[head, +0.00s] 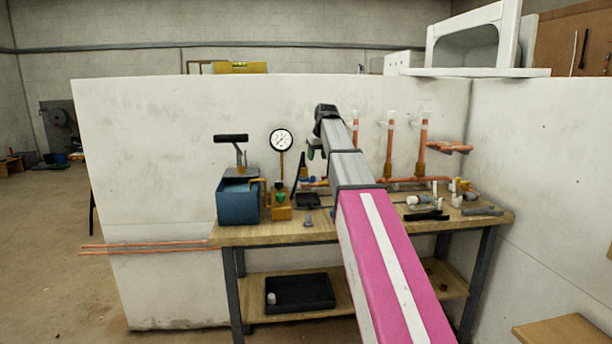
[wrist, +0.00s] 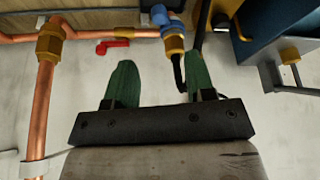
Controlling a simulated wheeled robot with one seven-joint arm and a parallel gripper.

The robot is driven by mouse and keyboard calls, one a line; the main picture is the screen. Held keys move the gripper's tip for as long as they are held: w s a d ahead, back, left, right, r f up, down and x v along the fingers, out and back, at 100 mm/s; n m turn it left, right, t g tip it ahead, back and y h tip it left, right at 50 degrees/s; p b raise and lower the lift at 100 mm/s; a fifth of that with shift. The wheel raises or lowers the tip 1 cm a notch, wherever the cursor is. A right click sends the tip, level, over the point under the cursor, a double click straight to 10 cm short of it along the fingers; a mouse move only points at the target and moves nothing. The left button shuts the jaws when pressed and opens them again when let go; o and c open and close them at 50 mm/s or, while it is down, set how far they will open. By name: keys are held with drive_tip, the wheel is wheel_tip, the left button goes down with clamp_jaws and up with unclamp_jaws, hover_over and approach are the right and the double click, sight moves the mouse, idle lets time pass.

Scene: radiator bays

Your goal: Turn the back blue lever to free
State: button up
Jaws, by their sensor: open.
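A blue lever (wrist: 161,15) shows at the top of the wrist view, on a brass valve (wrist: 174,45) in the copper pipework. A small blue patch also shows low behind the bench tools in the head view; I cannot tell if it is the same lever. No second blue lever is clear, so I cannot confirm this is the back one. My gripper (wrist: 160,78) is open and empty, its green fingers spread below the valve in the wrist view, apart from the lever. In the head view my gripper (head: 312,152) hangs above the bench, partly hidden by my arm.
A red lever (wrist: 113,45) sits on the pipe beside the valve. A black hose runs close to the right finger. A blue pump box (head: 238,202), a pressure gauge (head: 281,141) and upright copper pipes (head: 389,145) stand around the arm on the workbench (head: 270,235).

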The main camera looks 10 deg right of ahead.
sight(308, 178)
drive_tip(key=x, duration=1)
drive_tip(key=shift+w+f, duration=0.1)
drive_tip(key=shift+f, duration=0.15)
clamp_jaws()
